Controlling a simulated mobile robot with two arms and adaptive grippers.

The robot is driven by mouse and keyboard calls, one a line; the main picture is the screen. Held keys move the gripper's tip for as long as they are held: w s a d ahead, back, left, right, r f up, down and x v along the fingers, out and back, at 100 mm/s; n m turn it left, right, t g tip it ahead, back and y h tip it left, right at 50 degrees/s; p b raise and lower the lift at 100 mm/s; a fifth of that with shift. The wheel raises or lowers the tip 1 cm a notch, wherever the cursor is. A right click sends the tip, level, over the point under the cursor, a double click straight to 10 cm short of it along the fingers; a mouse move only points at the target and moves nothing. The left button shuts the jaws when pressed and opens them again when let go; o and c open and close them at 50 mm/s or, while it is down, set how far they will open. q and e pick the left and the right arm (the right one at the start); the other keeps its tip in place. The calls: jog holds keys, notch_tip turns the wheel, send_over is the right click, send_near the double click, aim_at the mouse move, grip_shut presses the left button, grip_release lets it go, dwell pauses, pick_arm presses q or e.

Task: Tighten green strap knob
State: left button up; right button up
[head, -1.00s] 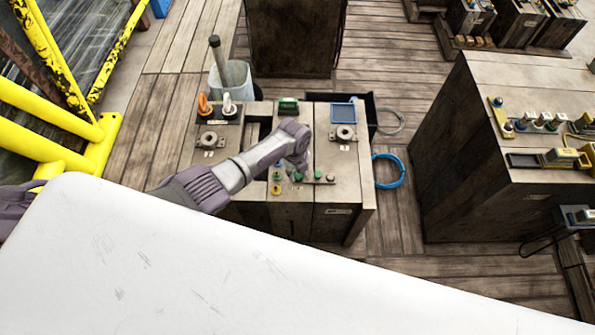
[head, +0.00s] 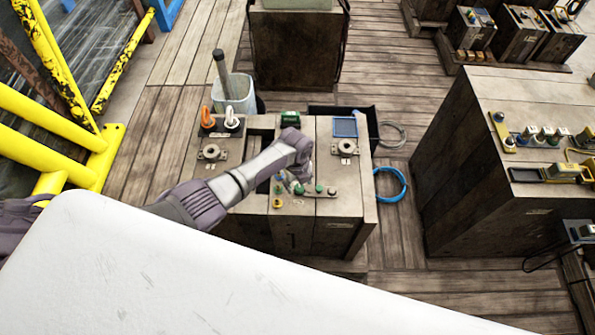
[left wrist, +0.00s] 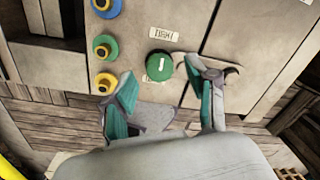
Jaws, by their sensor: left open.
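A round green knob (left wrist: 163,66) with a white mark sits on the beige block top in the left wrist view. My left gripper (left wrist: 160,78) is open, with one finger on each side of this knob; I cannot tell whether either touches it. A smaller green knob (left wrist: 104,47) stands to the left, in a column between a blue knob (left wrist: 107,7) and a yellow knob (left wrist: 105,82). In the head view my left gripper (head: 296,181) reaches over the block's front part and partly hides the knobs there. My right gripper is not in view.
The block (head: 240,222) carries orange and white handles, a blue tray (head: 345,127) and round metal fittings. A bucket (head: 236,93) stands behind. A blue hose (head: 390,184) lies right on the plank floor. A larger block (head: 465,150) stands right; yellow rails (head: 50,152) stand left.

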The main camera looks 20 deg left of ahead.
aim_at(297, 188)
pick_arm(q)
notch_tip(297, 188, up, 10)
jog(key=shift+s+a+r, duration=0.2)
jog(key=shift+s, duration=0.1)
dwell(0.5)
jog(key=s+d+r+n+t+h, duration=0.1)
jog(key=s+d+n+h, duration=0.15)
jog(key=s+n, duration=0.9)
jog(key=s+a+r+n+t+y, duration=0.1)
jog(key=s+a+r+n, duration=0.3)
jog(key=s+n, duration=0.3)
jog(key=s+a+r+n+t+y, duration=0.1)
jog(key=s+a+r+n+y, duration=0.1)
jog(key=s+a+r+n, duration=0.4)
notch_tip(297, 188, down, 29)
jog(key=s+d+g, duration=0.1)
jog(key=s+d, duration=0.1)
jog(key=s+a+f+g, duration=0.1)
jog(key=s+a+f, duration=0.1)
jog(key=s+f, duration=1.3)
jog(key=shift+s+a+f+b, duration=0.4)
jog(key=shift+s, duration=0.4)
